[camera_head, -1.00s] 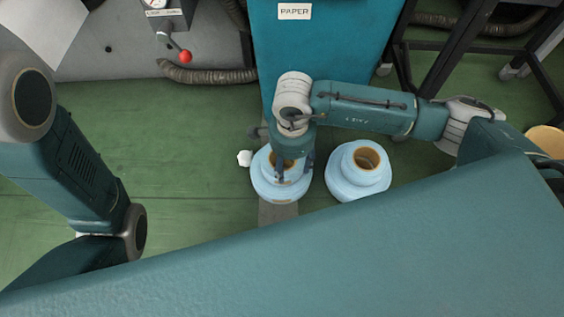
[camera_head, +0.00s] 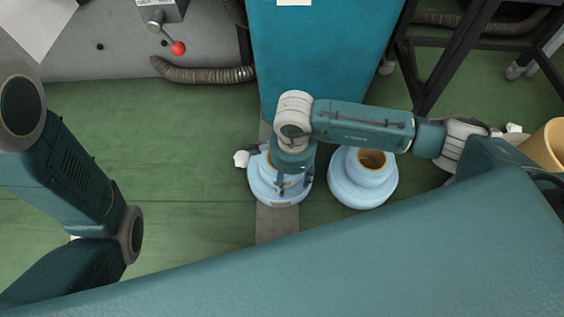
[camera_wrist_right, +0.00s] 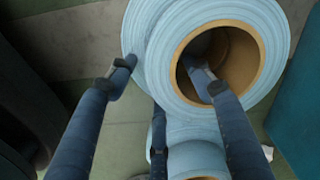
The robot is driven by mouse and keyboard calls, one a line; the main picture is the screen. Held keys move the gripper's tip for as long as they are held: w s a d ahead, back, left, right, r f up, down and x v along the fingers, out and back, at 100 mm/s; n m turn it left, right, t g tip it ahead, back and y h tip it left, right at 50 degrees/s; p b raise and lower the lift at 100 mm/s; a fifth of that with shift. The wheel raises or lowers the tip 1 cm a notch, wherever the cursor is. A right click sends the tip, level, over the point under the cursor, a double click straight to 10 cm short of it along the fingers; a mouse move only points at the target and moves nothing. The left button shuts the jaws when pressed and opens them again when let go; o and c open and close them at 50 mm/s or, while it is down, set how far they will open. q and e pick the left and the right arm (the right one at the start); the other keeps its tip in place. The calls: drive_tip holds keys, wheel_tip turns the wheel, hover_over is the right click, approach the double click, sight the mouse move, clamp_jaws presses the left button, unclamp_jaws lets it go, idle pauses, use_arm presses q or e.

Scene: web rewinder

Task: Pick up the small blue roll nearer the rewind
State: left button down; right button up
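Two light-blue rolls with brown cores stand side by side on the floor, the left one (camera_head: 260,182) and the right one (camera_head: 350,187). My right gripper (camera_head: 293,184) points down over the left roll and hides part of it. In the right wrist view, a roll (camera_wrist_right: 150,50) fills the top. The fingers of my right gripper (camera_wrist_right: 162,72) are spread there: one tip is inside the core opening, the other beside the outer edge. Whether they touch the roll is unclear. My left gripper is out of view; only its arm shows.
A teal cabinet (camera_head: 318,45) stands just behind the rolls. A small white object (camera_head: 241,158) lies left of the left roll. A dark metal frame (camera_head: 460,50) and a tan round object (camera_head: 545,145) are at the right. Green floor at the left is clear.

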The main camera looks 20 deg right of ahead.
clamp_jaws()
drive_tip(key=shift+r, duration=0.1)
